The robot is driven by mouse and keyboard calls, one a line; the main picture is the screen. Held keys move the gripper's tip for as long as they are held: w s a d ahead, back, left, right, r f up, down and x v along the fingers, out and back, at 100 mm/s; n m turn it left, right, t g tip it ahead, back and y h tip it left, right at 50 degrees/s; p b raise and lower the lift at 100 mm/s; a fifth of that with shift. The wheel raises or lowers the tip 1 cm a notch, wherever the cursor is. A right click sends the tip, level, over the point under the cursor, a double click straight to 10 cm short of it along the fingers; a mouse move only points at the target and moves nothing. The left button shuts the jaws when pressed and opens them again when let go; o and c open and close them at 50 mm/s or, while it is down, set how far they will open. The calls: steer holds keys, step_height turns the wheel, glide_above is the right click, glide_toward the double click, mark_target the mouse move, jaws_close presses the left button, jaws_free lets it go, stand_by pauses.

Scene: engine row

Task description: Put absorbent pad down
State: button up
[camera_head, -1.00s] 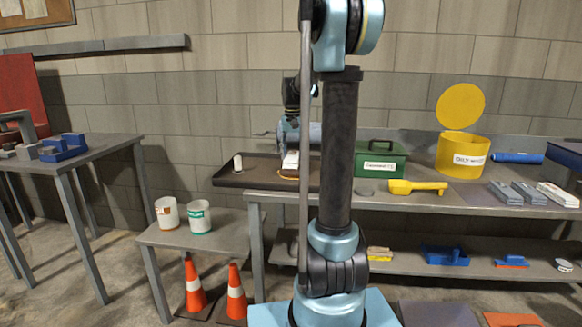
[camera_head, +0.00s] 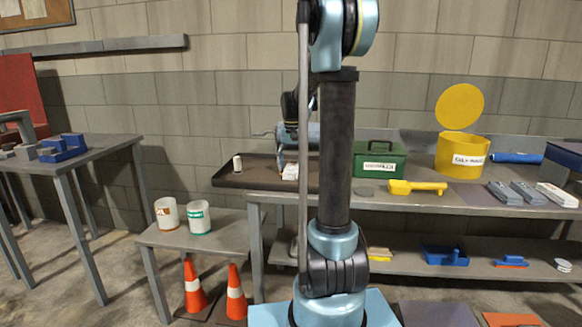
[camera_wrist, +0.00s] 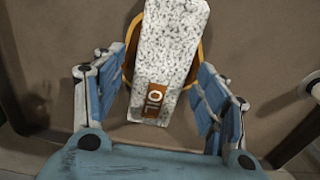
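The absorbent pad (camera_wrist: 172,55) is a speckled white-grey slab with a brown label reading OIL. It lies in the dark tray (camera_head: 228,183), over an orange ring outline (camera_wrist: 128,68) that shows at its sides. The pad also shows in the head view (camera_head: 291,172). My gripper (camera_wrist: 160,80) is above the tray with its blue fingers spread on either side of the pad. A gap shows between the left finger and the pad; the right finger is close to the pad's edge, and contact there is unclear. In the head view my arm partly hides the gripper.
A small white container (camera_head: 237,163) stands at the tray's left end. A green box (camera_head: 380,160), a yellow OILY WASTE bin (camera_head: 462,153) with raised lid and a yellow scoop (camera_head: 417,187) are on the bench to the right. Two cans (camera_head: 198,217) stand on a lower table.

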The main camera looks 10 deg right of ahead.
mark_target(292, 166)
step_height(292, 166, up, 12)
steer(key=s+f, duration=0.2)
steer(key=s, duration=0.4)
steer(key=s+f+n, duration=0.1)
steer(key=s+f, duration=0.1)
steer(key=s, duration=0.5)
steer(key=s+f+n+t, duration=0.1)
steer(key=s+f, duration=0.2)
steer(key=s, duration=0.4)
steer(key=shift+a, duration=0.1)
steer(key=s+f+n+t, duration=0.1)
steer(key=s+f, duration=1.4)
steer(key=shift+s+a+f+n, duration=0.15)
steer(key=shift+f+n, duration=0.05)
steer(key=shift+n, duration=0.2)
steer(key=shift+w+f, duration=0.2)
steer(key=shift+w, duration=0.2)
